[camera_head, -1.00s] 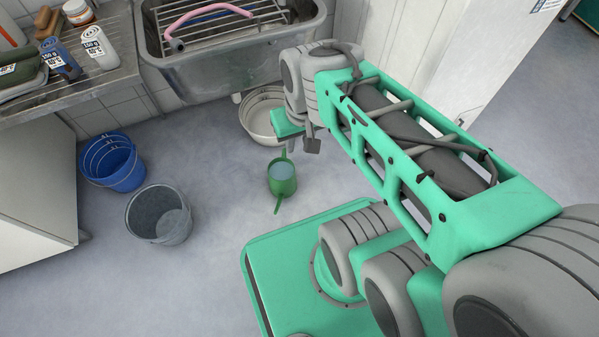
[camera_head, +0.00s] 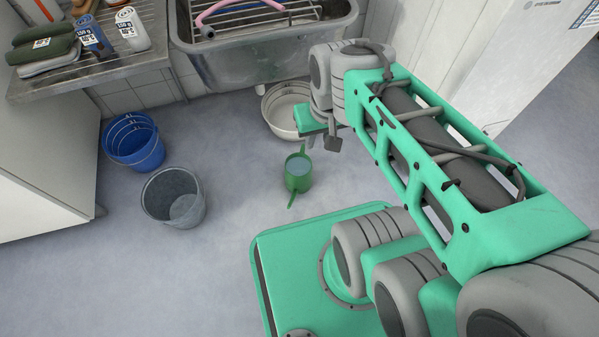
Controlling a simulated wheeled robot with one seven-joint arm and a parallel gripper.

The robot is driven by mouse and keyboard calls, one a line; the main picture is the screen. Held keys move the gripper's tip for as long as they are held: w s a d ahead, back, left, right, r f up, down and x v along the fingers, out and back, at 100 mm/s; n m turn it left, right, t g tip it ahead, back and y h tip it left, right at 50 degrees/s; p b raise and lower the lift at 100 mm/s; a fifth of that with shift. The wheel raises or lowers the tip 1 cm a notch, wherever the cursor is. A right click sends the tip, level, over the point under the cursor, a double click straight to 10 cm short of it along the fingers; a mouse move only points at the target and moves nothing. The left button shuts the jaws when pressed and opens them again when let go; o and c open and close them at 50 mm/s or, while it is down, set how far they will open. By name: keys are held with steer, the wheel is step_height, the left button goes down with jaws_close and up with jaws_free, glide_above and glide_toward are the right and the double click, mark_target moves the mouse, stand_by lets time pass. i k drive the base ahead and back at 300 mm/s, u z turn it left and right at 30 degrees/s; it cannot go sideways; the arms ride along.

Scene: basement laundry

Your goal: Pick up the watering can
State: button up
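The green watering can (camera_head: 298,173) stands upright on the floor, just beyond the edge of my base. It looks light blue-grey inside, with one green projection toward the back and one toward the front. My gripper (camera_head: 322,143) hangs above and slightly right of the can, pointing down, and nothing shows in it. Two fingers seem to show with a gap between them, so it looks open. Its upper part is partly hidden by my arm. I cannot tell its exact height above the can.
A grey bucket (camera_head: 174,197) and a blue bucket stack (camera_head: 133,142) stand to the left. A white basin (camera_head: 284,108) sits behind the can, below a grey sink (camera_head: 262,48). A metal counter (camera_head: 95,68) holds bottles at upper left. The floor left of the can is clear.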

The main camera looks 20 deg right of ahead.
mark_target(298, 166)
steer(key=k, duration=0.5)
steer(key=z, duration=1.95)
steer(key=i, duration=1.15)
steer(key=u, duration=3.65)
steer(key=i, duration=0.5)
steer(key=u, duration=0.05)
